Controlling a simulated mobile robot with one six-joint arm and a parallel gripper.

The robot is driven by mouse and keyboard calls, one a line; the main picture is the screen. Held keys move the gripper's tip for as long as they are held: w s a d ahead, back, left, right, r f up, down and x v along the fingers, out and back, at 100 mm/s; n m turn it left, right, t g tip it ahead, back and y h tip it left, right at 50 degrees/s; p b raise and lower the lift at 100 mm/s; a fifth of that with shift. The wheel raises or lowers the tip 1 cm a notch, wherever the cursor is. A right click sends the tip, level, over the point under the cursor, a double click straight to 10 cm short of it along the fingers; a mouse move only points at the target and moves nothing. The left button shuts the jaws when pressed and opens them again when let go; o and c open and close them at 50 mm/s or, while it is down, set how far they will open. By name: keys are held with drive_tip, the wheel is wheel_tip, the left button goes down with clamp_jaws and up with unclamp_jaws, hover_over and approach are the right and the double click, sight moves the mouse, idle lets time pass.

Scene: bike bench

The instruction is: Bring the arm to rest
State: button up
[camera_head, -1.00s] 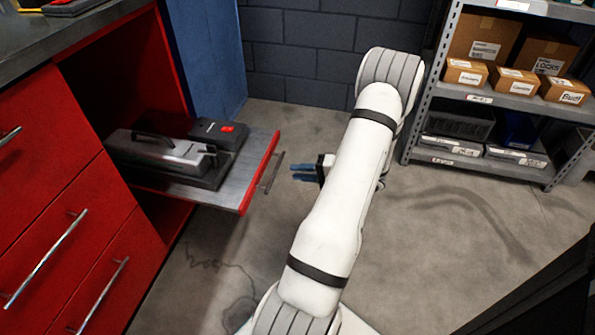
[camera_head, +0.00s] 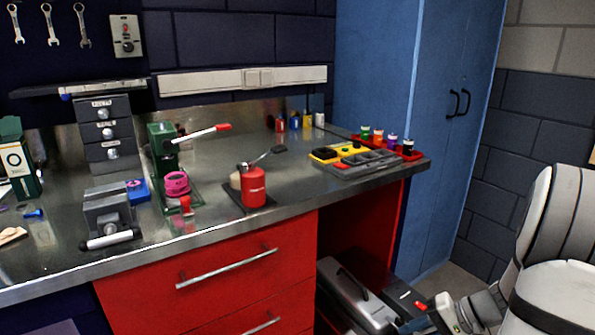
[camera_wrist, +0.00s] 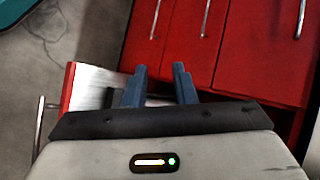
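My arm (camera_head: 556,290) is bent at the right edge of the head view, beside the bench. Beyond the fingers are the red cabinet fronts (camera_wrist: 255,50), and the open drawer (camera_wrist: 95,82) lies to the left and partly behind the gripper body.
The metal worktop (camera_head: 240,215) holds a vise (camera_head: 108,215), a red can (camera_head: 253,187) and a parts tray (camera_head: 368,163). A blue cabinet (camera_head: 400,120) stands behind.

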drive_tip(key=s+a+r+n+h+p, duration=0.2)
drive_tip(key=r+p, duration=0.4)
drive_tip(key=r, duration=0.4)
drive_tip(key=s+a+r+n+h+p, duration=0.2)
drive_tip(key=s+a+r+h+p, duration=0.2)
drive_tip(key=r, duration=0.6)
drive_tip(key=s+a+r+n+h+p, duration=0.2)
drive_tip(key=s+a+r+h+p, duration=0.1)
drive_tip(key=a+r+p, duration=0.5)
wheel_tip(320, 180, up, 3)
drive_tip(key=shift+s+a+h+p, duration=0.15)
drive_tip(key=shift+s+h+p, duration=0.05)
drive_tip(key=shift+h+p, duration=0.1)
